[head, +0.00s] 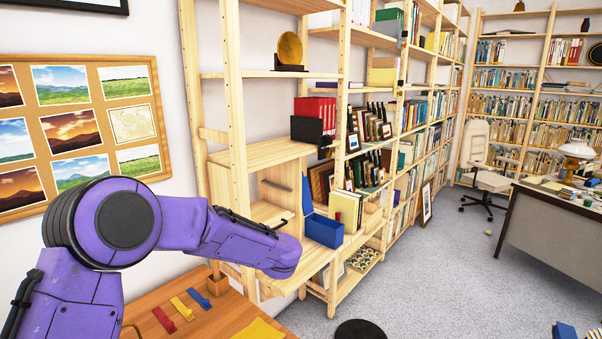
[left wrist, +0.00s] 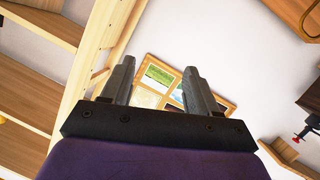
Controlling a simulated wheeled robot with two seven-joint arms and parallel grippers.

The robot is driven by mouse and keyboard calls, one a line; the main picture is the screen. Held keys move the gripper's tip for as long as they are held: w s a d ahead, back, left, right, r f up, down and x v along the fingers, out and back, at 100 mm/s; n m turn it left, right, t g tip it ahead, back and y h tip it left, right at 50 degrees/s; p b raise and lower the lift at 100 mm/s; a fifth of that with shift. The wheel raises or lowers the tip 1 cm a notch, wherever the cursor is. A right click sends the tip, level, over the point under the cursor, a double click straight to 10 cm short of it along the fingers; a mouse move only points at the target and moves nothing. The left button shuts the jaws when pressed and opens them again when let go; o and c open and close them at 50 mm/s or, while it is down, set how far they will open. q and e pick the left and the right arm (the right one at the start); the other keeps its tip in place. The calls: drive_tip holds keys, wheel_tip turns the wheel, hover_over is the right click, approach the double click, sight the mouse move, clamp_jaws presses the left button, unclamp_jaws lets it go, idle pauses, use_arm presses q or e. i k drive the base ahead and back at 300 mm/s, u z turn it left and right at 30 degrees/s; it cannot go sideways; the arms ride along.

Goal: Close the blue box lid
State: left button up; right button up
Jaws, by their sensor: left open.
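The blue box (head: 324,231) sits on a low shelf of the wooden shelving in the head view. Its blue lid (head: 306,194) stands up at the box's left side, so the box is open. My purple left arm reaches in from the left, and its rounded end is below and left of the box, apart from it in the picture. My left gripper (left wrist: 158,68) shows in the left wrist view with its two fingers spread and nothing between them. The box is not seen in that view. My right gripper is not in view.
Wooden shelving (head: 232,120) with books and frames surrounds the box. Cream binders (head: 346,210) stand right beside it. A wooden table (head: 225,318) with red, yellow and blue items lies below my arm. A corkboard of prints (head: 82,135) hangs at left. Carpet (head: 430,270) is clear at right.

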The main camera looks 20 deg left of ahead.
sight(307, 206)
drive_tip(key=i, duration=2)
